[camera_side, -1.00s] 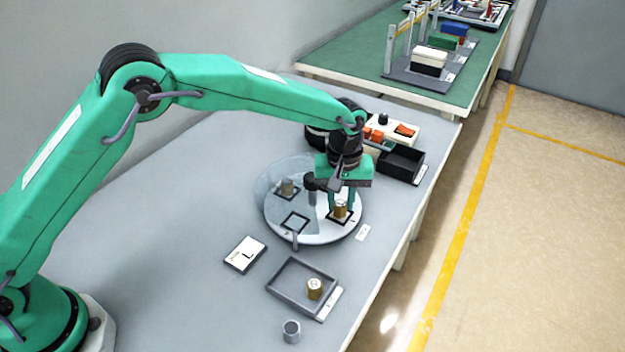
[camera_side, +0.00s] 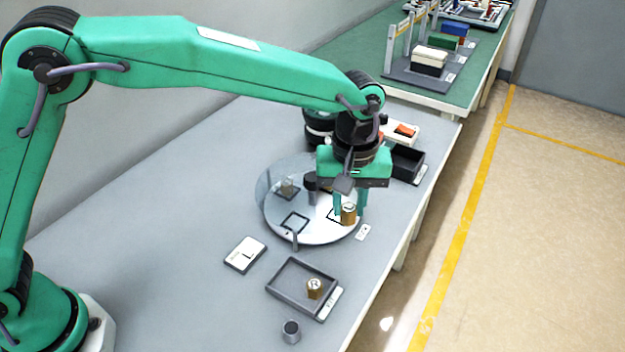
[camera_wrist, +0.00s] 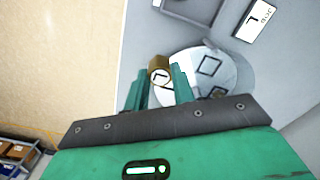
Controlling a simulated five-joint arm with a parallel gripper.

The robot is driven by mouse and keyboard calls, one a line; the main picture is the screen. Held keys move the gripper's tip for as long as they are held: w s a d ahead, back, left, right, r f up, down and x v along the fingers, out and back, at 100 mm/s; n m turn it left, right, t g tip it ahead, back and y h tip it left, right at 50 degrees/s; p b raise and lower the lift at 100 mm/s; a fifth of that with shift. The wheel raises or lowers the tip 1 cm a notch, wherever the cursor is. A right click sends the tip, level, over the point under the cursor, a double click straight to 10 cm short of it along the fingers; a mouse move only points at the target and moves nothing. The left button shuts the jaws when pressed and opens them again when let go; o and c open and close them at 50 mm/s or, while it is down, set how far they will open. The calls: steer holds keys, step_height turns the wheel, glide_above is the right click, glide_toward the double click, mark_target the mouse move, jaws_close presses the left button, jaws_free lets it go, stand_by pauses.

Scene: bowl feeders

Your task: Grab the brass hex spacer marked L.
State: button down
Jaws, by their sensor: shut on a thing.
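A brass hex spacer (camera_side: 348,214) is between the fingertips of my gripper (camera_side: 350,205), which is shut on it. In the wrist view the spacer (camera_wrist: 159,68) shows a dark L-like mark on its end face, between the green fingers (camera_wrist: 160,92). It appears raised off the round plate (camera_side: 320,232), beside an outlined square there. A second brass spacer (camera_side: 314,288) stands in the grey tray (camera_side: 290,305); its mark is too small to read. Another spacer (camera_side: 287,187) sits on the plate under a clear cover.
A small grey cup (camera_side: 291,332) stands near the front. A black bin (camera_side: 407,163) and a control box (camera_side: 402,131) stand behind.

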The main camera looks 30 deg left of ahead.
steer(key=shift+s+d+r, duration=0.3)
steer(key=shift+s+r, duration=0.05)
steer(key=shift+s, duration=0.1)
stand_by(0.4)
